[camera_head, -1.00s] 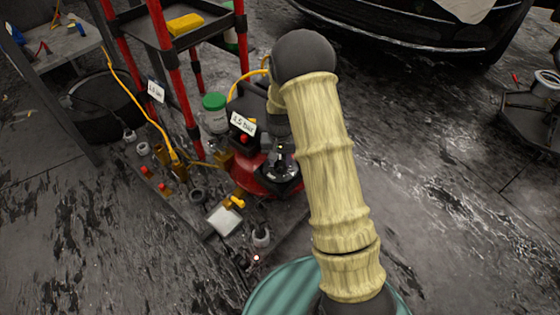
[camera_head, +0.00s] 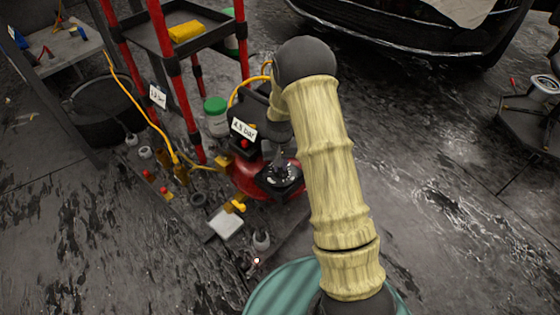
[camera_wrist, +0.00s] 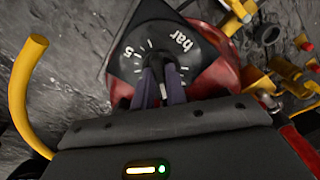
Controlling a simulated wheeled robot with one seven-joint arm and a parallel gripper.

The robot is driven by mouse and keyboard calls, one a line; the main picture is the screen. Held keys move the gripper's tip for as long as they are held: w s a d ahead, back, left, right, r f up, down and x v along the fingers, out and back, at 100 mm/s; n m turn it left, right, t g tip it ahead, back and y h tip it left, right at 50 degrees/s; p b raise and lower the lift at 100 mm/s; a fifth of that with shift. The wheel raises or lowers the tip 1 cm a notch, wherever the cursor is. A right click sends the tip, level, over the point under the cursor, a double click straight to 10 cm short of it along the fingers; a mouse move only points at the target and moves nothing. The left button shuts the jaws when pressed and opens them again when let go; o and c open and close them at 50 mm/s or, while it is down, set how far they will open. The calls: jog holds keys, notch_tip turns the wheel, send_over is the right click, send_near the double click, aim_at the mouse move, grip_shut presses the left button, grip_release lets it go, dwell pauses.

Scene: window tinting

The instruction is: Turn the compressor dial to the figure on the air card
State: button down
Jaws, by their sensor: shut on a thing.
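The compressor (camera_head: 245,182) is red with a black top and stands on the floor left of my arm. Its dial has a black square face (camera_wrist: 150,38) with white ticks, a "5" and the word "bar"; the dial (camera_head: 290,186) also shows in the head view. My gripper (camera_wrist: 163,75) is shut on the dial's knob, which its fingers mostly hide, so I cannot tell the pointer's setting. A white card (camera_head: 243,128) on the compressor reads about "4.5 bar". Another white card (camera_head: 158,97) hangs by the red-post rack; its small figure is unclear.
A yellow hose (camera_head: 140,103) runs down past the rack (camera_head: 165,60). A green-lidded jar (camera_head: 216,118), small fittings and a white pad (camera_head: 226,224) crowd the floor nearby. A curved yellow tube (camera_wrist: 22,95) is close on the wrist view's left. Floor right of my arm is mostly clear.

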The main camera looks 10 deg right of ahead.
jog(key=n+p, duration=0.3)
jog(key=shift+d+r+p, duration=0.1)
jog(key=shift+r+p, duration=0.2)
jog(key=shift+f+n+p, duration=0.25)
jog(key=shift+n+p, duration=1.05)
jog(key=shift+n, duration=0.2)
jog(key=c, duration=1.4)
grip_release()
jog(key=shift+c, duration=0.2)
notch_tip(320, 180, up, 17)
jog(key=p, duration=0.6)
jog(key=shift+r, duration=0.2)
